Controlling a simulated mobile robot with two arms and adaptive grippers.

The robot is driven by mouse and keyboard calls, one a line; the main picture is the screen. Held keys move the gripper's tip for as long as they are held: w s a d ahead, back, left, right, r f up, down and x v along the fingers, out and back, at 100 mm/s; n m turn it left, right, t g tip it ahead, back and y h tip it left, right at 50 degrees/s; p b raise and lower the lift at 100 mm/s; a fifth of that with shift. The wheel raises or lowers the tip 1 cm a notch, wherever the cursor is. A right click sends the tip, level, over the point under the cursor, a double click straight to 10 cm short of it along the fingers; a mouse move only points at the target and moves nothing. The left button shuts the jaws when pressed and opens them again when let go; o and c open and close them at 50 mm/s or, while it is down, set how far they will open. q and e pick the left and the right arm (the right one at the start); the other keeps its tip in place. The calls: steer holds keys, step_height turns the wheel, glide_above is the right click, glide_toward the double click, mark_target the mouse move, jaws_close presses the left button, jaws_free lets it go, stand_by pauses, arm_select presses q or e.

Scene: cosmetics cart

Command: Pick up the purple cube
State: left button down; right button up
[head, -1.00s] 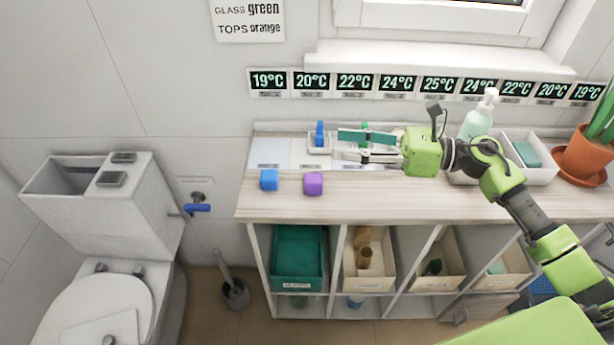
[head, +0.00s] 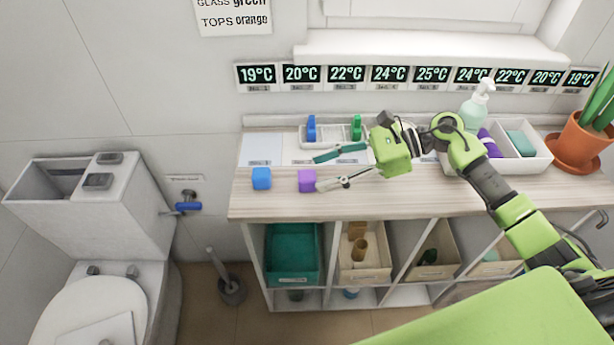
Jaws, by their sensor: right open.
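The purple cube (head: 307,180) sits on the wooden counter top (head: 420,203), near its front left part. My right gripper (head: 318,171) is open, with its fingers pointing left. One fingertip lies just right of the cube and the other is behind it, above the counter. The picture does not show whether a fingertip touches the cube. Nothing is seen between the fingers. My left gripper is out of view.
A blue cube (head: 262,178) sits left of the purple one. Behind stands a white tray (head: 335,144) with blue and green upright items. A soap bottle (head: 474,107), a white bin (head: 540,160) and a potted plant (head: 581,145) are at the right.

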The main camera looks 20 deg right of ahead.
mark_target(307, 179)
steer(key=p+x, duration=0.1)
steer(key=x, duration=0.1)
steer(key=p+x, duration=0.1)
steer(key=x, duration=0.1)
steer(key=shift+s+a+f, duration=0.15)
steer(key=shift+a+f, duration=0.05)
steer(key=shift+a, duration=0.1)
steer(key=shift+a+f, duration=0.15)
steer(key=shift+f, duration=0.05)
steer(key=c, duration=1.2)
steer(key=shift+r, duration=0.1)
